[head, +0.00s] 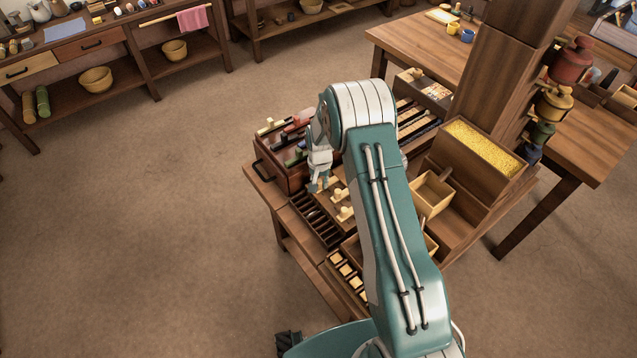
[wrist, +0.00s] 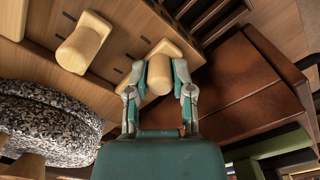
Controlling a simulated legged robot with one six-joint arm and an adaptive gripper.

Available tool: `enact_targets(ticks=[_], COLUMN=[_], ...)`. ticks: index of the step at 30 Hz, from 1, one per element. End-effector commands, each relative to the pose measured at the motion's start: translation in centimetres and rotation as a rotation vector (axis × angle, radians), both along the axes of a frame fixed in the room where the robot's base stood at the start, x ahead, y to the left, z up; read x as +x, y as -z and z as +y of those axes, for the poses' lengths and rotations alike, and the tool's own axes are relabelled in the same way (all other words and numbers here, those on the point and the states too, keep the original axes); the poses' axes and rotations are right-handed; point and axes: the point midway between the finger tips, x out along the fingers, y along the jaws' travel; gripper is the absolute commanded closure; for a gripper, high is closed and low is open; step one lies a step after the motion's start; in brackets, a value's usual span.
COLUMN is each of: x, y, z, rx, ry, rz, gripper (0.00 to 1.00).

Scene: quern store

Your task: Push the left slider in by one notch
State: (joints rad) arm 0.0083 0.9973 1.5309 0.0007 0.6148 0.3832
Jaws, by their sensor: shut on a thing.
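The left slider, a pale wooden knob (wrist: 160,72), stands between my gripper's fingers (wrist: 160,80) in the wrist view. The gripper is shut on it, one finger touching each side. A second knob-shaped slider (wrist: 85,42) stands apart to its left, and part of a third (wrist: 12,18) shows at the top left corner. Short dark marks lie in the wooden board (wrist: 122,50) beside the knobs. In the head view my gripper (head: 318,186) is low at the board's left end. Two free sliders (head: 339,195) (head: 345,213) show there; the held one is mostly hidden by the gripper.
A slotted dark rack (head: 315,218) lies beside the board. A brown drawer cabinet (head: 275,165) stands close behind my gripper. A speckled round stone (wrist: 45,125) is at the wrist view's left. Open boxes (head: 432,193) stand right of my arm. The floor at left is clear.

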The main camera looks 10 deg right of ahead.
Motion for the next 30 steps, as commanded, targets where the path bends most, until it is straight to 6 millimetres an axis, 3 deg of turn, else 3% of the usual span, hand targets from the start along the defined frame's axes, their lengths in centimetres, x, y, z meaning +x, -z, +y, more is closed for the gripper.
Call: enact_targets(ticks=[4, 11, 12, 14, 26, 30], x=[0.8, 0.8, 0.8, 0.8, 0.8, 0.9], y=[0.1, 0.1, 0.2, 0.1, -0.2, -1.7], z=[-1.8, -1.8, -1.8, -1.8, -1.9, -1.8], rx=[0.0, 0.0, 0.0, 0.0, 0.0, 0.0], ry=[0.003, 0.0, 0.0, 0.0, 0.001, 0.001], rz=[-0.002, -0.002, -0.002, -0.002, -0.003, -0.006], gripper=[1.0, 1.0, 0.6, 0.35, 0.35, 0.35])
